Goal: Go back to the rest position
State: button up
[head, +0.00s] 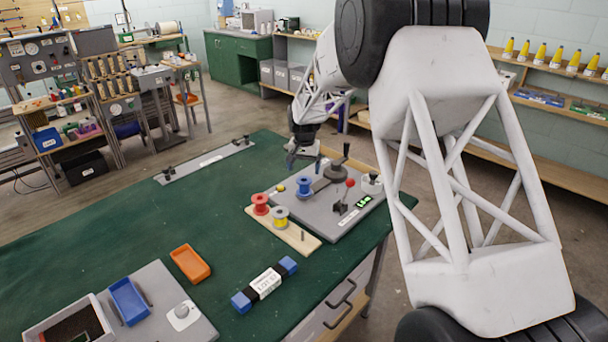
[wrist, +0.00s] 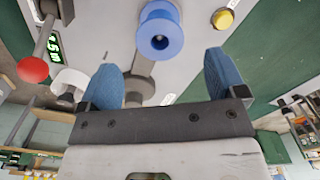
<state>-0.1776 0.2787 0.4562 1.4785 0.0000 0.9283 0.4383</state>
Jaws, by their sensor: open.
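My gripper (head: 303,153) hangs over the far side of the grey winding plate (head: 347,222). In the wrist view my gripper (wrist: 165,82) has its two blue fingertips wide apart with nothing between them. A blue spool (head: 304,186) stands on the plate in front of the gripper. In the wrist view the blue spool (wrist: 160,38) lies just beyond the fingertips and apart from them.
The plate carries a red-knobbed lever (head: 350,184), a green display (head: 364,201) and a yellow button (head: 281,188). An orange tray (head: 190,263), a blue-ended bundle (head: 265,284) and a blue tray (head: 129,301) lie nearer. The green tabletop (head: 110,222) is clear at left.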

jog(key=shift+r, duration=0.4)
jog(key=shift+s+d+r, duration=0.15)
jog(key=shift+s+r, duration=0.1)
jog(key=shift+r, duration=0.1)
jog(key=s+d+r, duration=0.4)
jog(key=s+r, duration=0.2)
jog(key=s, duration=0.3)
jog(key=s+d+r+n+t, duration=0.1)
jog(key=s+d+r, duration=0.2)
jog(key=s+r, duration=0.45)
jog(key=s+d+r, duration=0.4)
jog(key=s+r, duration=0.1)
jog(key=s, duration=0.6)
jog(key=s+d+n, duration=0.1)
jog(key=s+d, duration=0.1)
jog(key=s, duration=1.2)
jog(key=s+d+f+t, duration=0.1)
jog(key=s+d, duration=0.1)
jog(key=s, duration=1.3)
jog(key=shift+s+d+f+n+t, duration=0.3)
jog(key=shift+d+n, duration=0.05)
jog(key=shift+n, duration=0.05)
jog(key=shift+c, duration=0.3)
